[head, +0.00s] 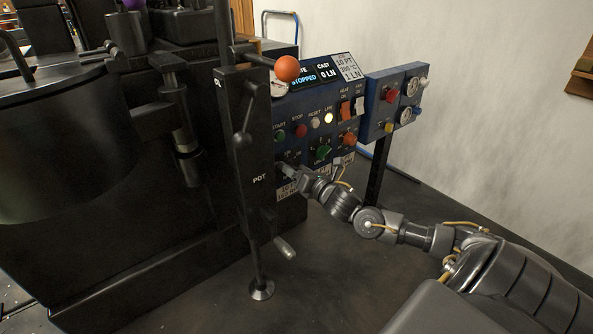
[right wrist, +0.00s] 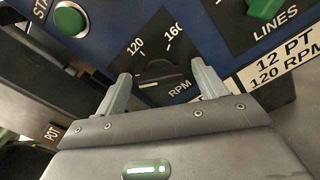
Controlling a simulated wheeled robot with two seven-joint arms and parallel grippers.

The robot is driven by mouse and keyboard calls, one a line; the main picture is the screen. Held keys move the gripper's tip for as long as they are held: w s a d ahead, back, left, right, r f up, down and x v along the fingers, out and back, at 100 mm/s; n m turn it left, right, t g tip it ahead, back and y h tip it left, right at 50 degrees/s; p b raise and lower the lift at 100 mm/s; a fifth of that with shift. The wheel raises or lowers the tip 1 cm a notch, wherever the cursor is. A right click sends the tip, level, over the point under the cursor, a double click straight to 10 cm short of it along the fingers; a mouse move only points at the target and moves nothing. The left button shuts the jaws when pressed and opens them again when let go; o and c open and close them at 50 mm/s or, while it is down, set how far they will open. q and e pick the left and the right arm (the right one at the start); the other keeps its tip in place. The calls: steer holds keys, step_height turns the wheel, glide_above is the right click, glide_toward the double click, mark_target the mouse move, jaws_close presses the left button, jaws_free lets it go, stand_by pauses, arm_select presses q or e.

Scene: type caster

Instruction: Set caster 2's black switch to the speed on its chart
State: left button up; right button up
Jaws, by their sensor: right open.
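Caster 2's black switch (right wrist: 160,70) is a dark knob on a black RPM dial plate in the right wrist view, with 120 and 160 printed around it. I cannot tell clearly which mark it points at. A white chart label (right wrist: 283,64) beside it shows 12 PT and 120 RPM. My right gripper (right wrist: 161,76) is open, with one finger on each side of the knob; contact cannot be told. In the head view my right gripper (head: 284,169) is at the lower left of the blue panel and hides the switch. My left gripper is out of view.
The blue control panel (head: 313,101) carries several buttons, a green knob (head: 322,151), an orange knob (head: 349,139) and a screen reading STOPPED (head: 303,76). A black POT post with a lever (head: 243,138) stands just left. Open floor (head: 430,200) lies right.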

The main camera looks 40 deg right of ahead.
steer(key=c, duration=1)
